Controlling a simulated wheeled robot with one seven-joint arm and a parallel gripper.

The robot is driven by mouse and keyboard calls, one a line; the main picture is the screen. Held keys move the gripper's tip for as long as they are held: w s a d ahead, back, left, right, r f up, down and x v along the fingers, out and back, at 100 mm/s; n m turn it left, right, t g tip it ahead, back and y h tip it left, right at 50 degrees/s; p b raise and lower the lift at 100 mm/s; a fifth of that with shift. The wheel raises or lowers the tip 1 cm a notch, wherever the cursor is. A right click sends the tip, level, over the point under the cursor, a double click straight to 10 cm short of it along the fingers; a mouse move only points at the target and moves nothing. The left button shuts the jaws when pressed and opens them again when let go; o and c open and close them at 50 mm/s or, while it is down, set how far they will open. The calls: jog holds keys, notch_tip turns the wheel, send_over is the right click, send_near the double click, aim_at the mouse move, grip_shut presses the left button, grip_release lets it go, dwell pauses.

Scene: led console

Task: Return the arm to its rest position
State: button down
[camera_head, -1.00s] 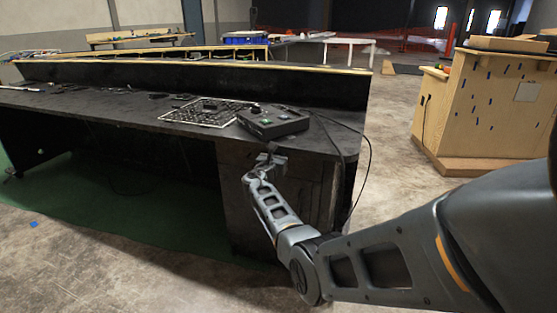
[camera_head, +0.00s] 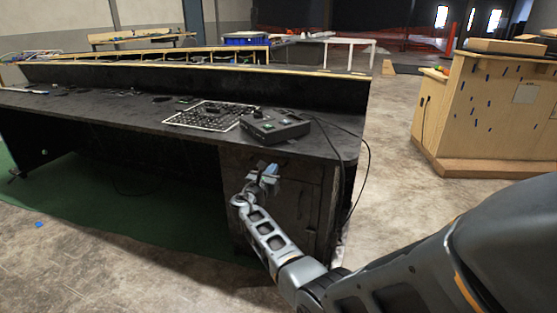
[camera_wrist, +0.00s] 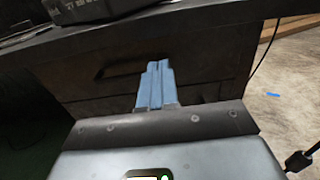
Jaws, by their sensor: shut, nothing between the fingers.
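My gripper (camera_head: 269,172) is in front of the desk's drawer front, below the desktop edge, in the head view. In the wrist view my gripper (camera_wrist: 155,68) has its two blue fingers together with nothing between them, pointing at the dark drawer front. My grey arm reaches in from the lower right of the head view. The gripper looks apart from the console.
The long black desk (camera_head: 110,115) has a checkered board (camera_head: 210,116) and small dark items on top. Black cables (camera_head: 365,165) hang from its right end. A wooden cabinet (camera_head: 490,110) stands at the right. Concrete floor between them is free.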

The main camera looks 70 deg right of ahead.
jog(key=shift+a+p, duration=0.3)
jog(key=shift+a, duration=2)
jog(key=shift+f, duration=0.1)
